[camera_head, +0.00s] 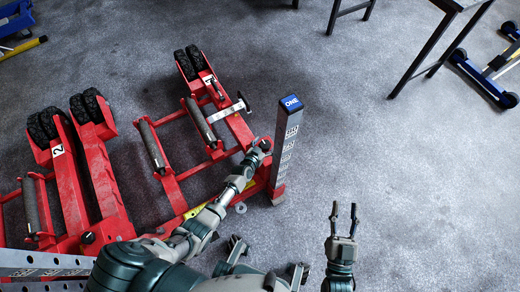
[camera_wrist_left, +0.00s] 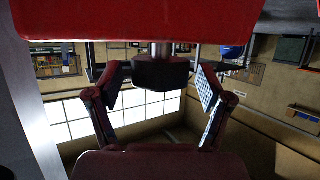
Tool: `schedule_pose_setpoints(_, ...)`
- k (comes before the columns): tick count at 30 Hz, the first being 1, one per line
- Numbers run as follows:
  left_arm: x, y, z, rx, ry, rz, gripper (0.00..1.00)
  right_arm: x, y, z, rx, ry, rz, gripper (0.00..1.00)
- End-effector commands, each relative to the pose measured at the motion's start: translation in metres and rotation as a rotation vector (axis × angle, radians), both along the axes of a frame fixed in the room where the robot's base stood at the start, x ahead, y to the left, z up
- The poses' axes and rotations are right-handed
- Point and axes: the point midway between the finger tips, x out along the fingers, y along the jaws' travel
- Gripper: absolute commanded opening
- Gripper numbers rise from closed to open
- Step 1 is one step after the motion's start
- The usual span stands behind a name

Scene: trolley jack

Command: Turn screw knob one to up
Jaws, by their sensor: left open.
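The red trolley jack (camera_head: 235,125) stands on the floor at the middle left, with a tall grey post (camera_head: 287,150) at its right. In the left wrist view, a dark round screw knob (camera_wrist_left: 160,72) sits under a red part of the jack (camera_wrist_left: 165,18). My left gripper (camera_head: 262,148) is at the jack beside the post. In its wrist view the fingers (camera_wrist_left: 158,88) are open, one on each side of the knob, with gaps visible. The gripper hides the knob in the head view. My right gripper (camera_head: 343,215) is open and empty above the bare floor.
A second red jack (camera_head: 75,180) with label 2 and a black knob (camera_head: 88,238) stands at the left. A dark-legged table (camera_head: 425,50) and a blue-wheeled frame (camera_head: 485,75) are at the upper right. The floor (camera_head: 430,190) at the right is clear.

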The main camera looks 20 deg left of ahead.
Motion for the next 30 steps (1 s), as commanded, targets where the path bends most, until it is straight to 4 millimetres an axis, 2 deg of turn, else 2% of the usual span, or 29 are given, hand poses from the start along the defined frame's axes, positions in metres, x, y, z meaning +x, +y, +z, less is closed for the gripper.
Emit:
schedule_pose_setpoints(5, -0.021, 0.002, 0.007, -0.001, 0.001, 0.002, 0.79, 0.000, 0.000, 0.000, 0.000, 0.001, 0.000, 0.40)
schedule_pose_setpoints(13, -0.070, 0.010, 0.027, 0.002, 0.001, 0.002, 0.79, 0.000, 0.000, -0.001, 0.000, 0.001, 0.000, 0.40)
schedule_pose_setpoints(18, -0.093, 0.013, 0.037, 0.003, 0.001, 0.002, 0.79, 0.000, 0.000, -0.001, 0.000, 0.001, 0.000, 0.40)
schedule_pose_setpoints(23, -0.104, 0.015, 0.042, 0.003, 0.001, 0.003, 0.79, 0.001, 0.000, -0.001, -0.001, 0.002, 0.000, 0.40)
schedule_pose_setpoints(30, -0.105, 0.015, 0.043, 0.003, 0.000, 0.003, 0.79, 0.001, 0.000, -0.001, 0.000, 0.002, 0.000, 0.40)
